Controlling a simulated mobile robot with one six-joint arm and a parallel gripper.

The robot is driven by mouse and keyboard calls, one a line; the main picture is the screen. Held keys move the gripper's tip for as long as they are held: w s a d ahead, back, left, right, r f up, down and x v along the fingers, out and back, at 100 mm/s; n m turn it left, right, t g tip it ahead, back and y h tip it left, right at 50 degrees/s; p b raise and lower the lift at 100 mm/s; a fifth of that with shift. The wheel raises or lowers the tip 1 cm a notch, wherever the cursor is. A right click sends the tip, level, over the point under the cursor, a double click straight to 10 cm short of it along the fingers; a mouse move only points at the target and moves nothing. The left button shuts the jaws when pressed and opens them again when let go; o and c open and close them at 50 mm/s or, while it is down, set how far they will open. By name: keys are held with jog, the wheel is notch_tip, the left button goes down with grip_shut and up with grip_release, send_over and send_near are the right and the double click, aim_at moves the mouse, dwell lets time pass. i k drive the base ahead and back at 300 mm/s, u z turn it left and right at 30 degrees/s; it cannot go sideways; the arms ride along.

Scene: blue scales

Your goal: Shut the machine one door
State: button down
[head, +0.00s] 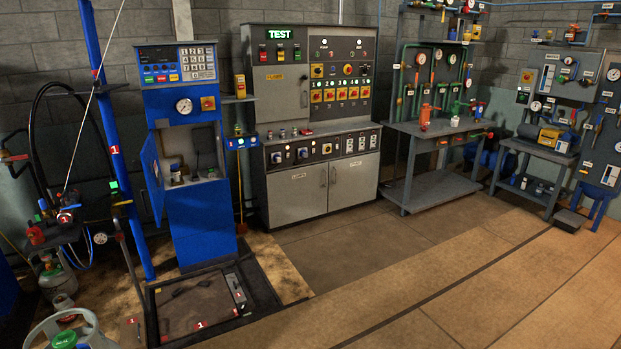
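The blue machine (200,225) stands left of centre in the head view, with a gauge and a keypad on its upper front. Its blue door (152,180) is open and swung out to the left. Behind the door an open compartment (203,150) shows, with small containers inside. Red tags marked 1 show on the blue post (115,150) beside it and at the floor platform (201,325) in front. My gripper is not in view.
A low platform (180,305) lies on the floor before the machine. Gas cylinders (75,335) and hoses crowd the lower left. A grey control cabinet (300,188) and workbenches (440,190) line the wall to the right. The floor at the right front is clear.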

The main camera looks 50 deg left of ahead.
aim_at(149, 153)
jog(key=u, duration=2.6)
jog(key=i, duration=3.6)
jog(key=u, duration=0.05)
